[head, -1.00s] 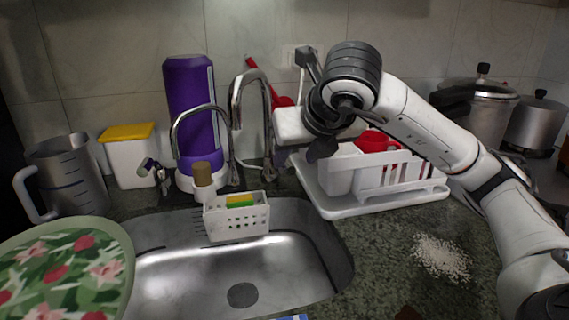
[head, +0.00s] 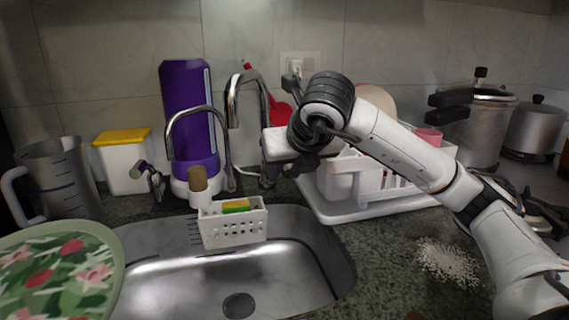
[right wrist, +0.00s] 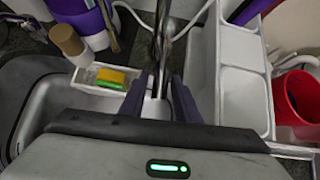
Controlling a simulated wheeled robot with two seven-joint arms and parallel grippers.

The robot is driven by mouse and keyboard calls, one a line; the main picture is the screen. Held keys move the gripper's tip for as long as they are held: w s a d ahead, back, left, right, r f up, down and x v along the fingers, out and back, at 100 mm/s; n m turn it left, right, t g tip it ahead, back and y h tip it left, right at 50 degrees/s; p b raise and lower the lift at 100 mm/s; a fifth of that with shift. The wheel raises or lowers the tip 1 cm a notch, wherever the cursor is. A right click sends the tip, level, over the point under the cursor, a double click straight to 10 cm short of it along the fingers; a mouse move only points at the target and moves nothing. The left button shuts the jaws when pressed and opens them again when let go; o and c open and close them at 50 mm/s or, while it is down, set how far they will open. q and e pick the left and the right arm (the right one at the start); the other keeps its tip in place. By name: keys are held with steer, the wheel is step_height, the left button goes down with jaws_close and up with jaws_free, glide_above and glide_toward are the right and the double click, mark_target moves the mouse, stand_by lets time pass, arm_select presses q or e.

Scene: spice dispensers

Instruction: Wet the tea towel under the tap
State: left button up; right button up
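The tall chrome tap (head: 232,105) stands behind the sink (head: 285,270), with its curved spout hanging down at the left. My right gripper (head: 270,176) is beside the lower part of this tap. In the right wrist view its two dark fingers (right wrist: 160,95) are apart, and the chrome tap stem (right wrist: 160,40) shows between and beyond them. I cannot tell whether they touch it. A second, thinner curved chrome spout (head: 186,112) stands left of it, by the purple filter. No water is visible. No tea towel shows in these views. My left gripper is not in view.
A white sponge caddy (head: 233,228) hangs at the sink's back edge. A white dish rack (head: 340,212) stands close right of my gripper, with a red cup (right wrist: 296,100). A purple filter (head: 190,100) and floral tray (head: 60,270) are left. The sink bowl is clear.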

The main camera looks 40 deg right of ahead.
steer(key=c, duration=0.4)
steer(key=shift+o, duration=0.2)
steer(key=shift+r, duration=0.15)
steer(key=shift+w+d+r+p, duration=0.1)
steer(key=shift+w+r+p, duration=0.05)
steer(key=shift+r+p, duration=0.45)
steer(key=o, duration=0.9)
